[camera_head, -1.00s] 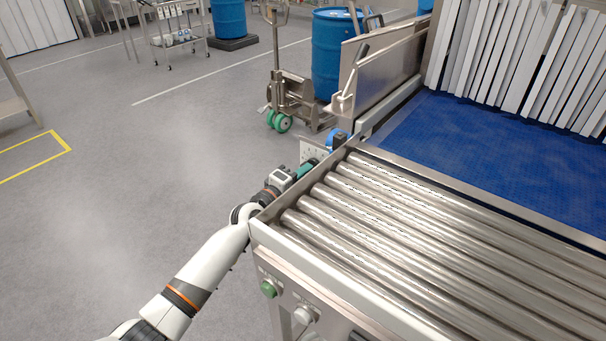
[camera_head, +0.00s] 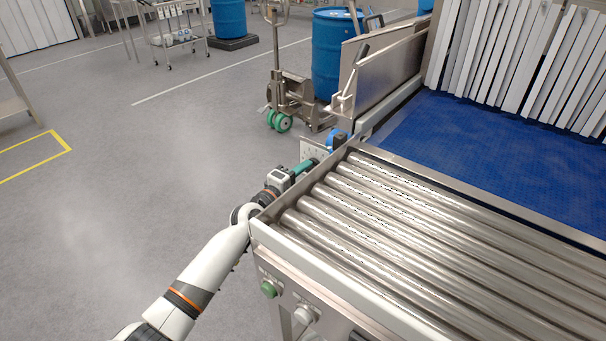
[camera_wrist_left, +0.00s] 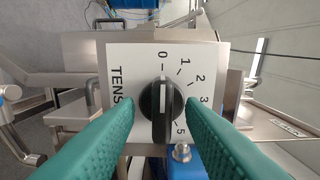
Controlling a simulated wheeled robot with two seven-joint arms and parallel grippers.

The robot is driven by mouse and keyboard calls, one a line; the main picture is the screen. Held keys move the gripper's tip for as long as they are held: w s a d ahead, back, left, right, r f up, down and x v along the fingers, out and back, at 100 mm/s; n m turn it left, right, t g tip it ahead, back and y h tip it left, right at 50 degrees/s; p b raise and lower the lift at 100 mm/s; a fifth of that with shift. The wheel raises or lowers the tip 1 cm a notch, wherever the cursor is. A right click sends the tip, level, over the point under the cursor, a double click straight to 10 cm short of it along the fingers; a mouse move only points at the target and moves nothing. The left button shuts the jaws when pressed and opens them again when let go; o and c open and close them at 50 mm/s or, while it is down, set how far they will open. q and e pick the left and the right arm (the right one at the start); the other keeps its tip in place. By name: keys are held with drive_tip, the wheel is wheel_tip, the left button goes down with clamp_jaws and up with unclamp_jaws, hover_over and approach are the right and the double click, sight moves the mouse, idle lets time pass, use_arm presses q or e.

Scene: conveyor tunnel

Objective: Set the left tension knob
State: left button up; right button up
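The tension knob (camera_wrist_left: 161,112) is black and round with a raised grip bar. Its white line points up toward the 0 on the pale dial plate (camera_wrist_left: 128,62). The plate carries the letters TENS and numbers running clockwise from 0 to 5, partly covered by my fingers. My left gripper (camera_wrist_left: 160,108) is open, with one green finger on each side of the knob. Gaps seem to show between fingers and knob; contact is unclear. In the head view my left gripper (camera_head: 305,167) reaches along the conveyor's left side to the plate (camera_head: 312,148). My right gripper is out of view.
The roller conveyor (camera_head: 400,220) stands right beside my left arm, with a blue belt (camera_head: 470,140) beyond it. A green button (camera_head: 268,289) is on its near end. A pallet truck (camera_head: 290,100) and a blue drum (camera_head: 333,55) stand behind.

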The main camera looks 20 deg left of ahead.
use_arm(q)
drive_tip(key=v, duration=1.2)
